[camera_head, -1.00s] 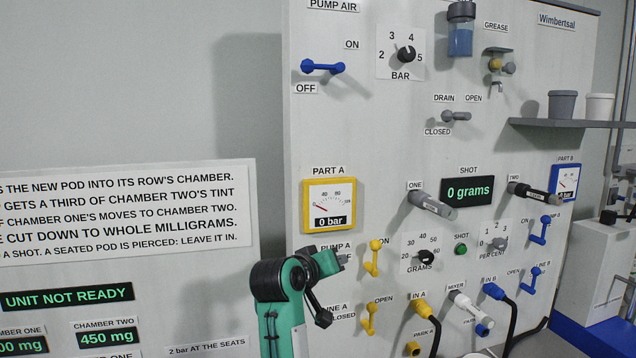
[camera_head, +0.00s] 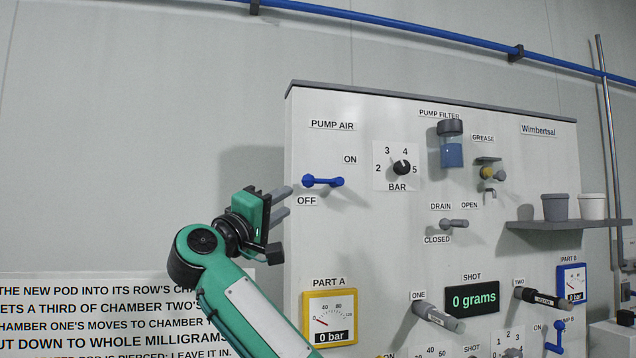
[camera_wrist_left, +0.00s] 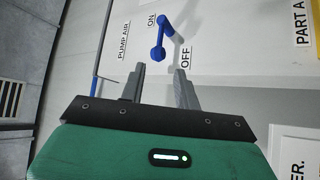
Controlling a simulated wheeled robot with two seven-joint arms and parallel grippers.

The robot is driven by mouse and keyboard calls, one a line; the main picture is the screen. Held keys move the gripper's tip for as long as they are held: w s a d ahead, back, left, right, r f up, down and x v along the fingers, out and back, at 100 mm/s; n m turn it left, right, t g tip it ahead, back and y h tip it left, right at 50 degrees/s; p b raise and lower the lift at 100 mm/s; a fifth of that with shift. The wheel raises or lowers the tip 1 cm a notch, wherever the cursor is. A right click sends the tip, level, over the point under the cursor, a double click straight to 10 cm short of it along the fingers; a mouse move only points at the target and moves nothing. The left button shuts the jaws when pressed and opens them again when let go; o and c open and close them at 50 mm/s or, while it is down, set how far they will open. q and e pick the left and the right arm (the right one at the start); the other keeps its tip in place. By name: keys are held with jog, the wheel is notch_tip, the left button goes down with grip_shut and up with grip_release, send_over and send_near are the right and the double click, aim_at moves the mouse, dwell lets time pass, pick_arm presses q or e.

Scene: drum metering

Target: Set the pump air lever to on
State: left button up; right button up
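The blue pump air lever (camera_head: 322,181) is on the upper left of the panel, below the PUMP AIR label. Its round knob end points left, just above the OFF label (camera_head: 307,201); the ON label (camera_head: 350,160) is above and to the right. My left gripper (camera_head: 290,201) is open and empty, just left of and slightly below the lever, apart from it. In the left wrist view, the lever (camera_wrist_left: 158,42) stands just beyond the two spread fingertips (camera_wrist_left: 160,74), with nothing between them. My right gripper is not in view.
A BAR dial (camera_head: 402,167) sits right of the lever, with the drain handle (camera_head: 454,223) lower right. The yellow PART A gauge (camera_head: 330,318) is below. A shelf (camera_head: 560,224) with two cups juts out at the right.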

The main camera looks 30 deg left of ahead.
aim_at(313, 184)
pick_arm(q)
jog(key=p+x, duration=0.6)
jog(key=x, duration=0.6)
jog(key=shift+w+r, duration=0.2)
jog(key=shift+r, duration=0.1)
jog(key=shift+w+r+p, duration=0.1)
jog(key=shift+w+p, duration=0.35)
jog(key=shift+w, duration=0.15)
jog(key=shift+c, duration=0.2)
grip_shut()
